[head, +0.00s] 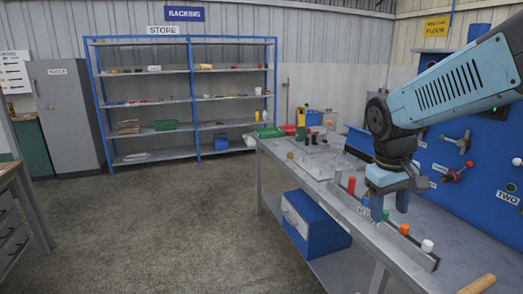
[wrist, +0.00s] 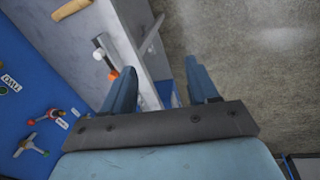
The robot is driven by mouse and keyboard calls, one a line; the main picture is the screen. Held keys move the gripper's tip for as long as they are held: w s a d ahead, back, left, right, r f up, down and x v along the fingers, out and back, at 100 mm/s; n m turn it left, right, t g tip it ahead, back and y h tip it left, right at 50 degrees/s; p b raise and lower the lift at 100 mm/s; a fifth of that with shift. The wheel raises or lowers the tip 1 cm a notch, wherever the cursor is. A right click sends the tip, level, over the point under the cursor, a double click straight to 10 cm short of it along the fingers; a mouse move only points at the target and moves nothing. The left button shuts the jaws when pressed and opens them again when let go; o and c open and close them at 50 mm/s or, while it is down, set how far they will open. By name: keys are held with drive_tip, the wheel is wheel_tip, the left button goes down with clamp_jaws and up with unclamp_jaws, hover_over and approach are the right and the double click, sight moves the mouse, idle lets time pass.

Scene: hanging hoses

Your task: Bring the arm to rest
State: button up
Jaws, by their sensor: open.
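My gripper (head: 390,212) is at the end of my light blue arm (head: 455,82), which reaches in from the right in the head view. It points down above the front part of the grey workbench (head: 450,258), by a rail of coloured-capped pieces (head: 405,229). In the wrist view my gripper (wrist: 162,75) has its two blue fingers wide apart with nothing held between them. Bench edge and floor show beyond the fingers. Part of the rail is hidden behind the fingers in the head view.
A blue panel (head: 458,165) with valve handles stands behind the bench. A red cylinder (head: 351,185) and an orange-brown rod (head: 478,284) are on the bench. A blue box (head: 318,232) sits on its lower shelf. Open floor (head: 170,230) lies left, before storage racking (head: 188,95).

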drive_tip(key=s+a+r+m+t+y, duration=0.2)
drive_tip(key=s+a+r+t, duration=0.2)
drive_tip(key=s+r, duration=0.1)
drive_tip(key=shift+s+r+t, duration=0.2)
drive_tip(key=shift+s+t, duration=0.2)
drive_tip(key=shift+s, duration=0.5)
drive_tip(key=shift+a, duration=0.1)
drive_tip(key=shift+c, duration=1.5)
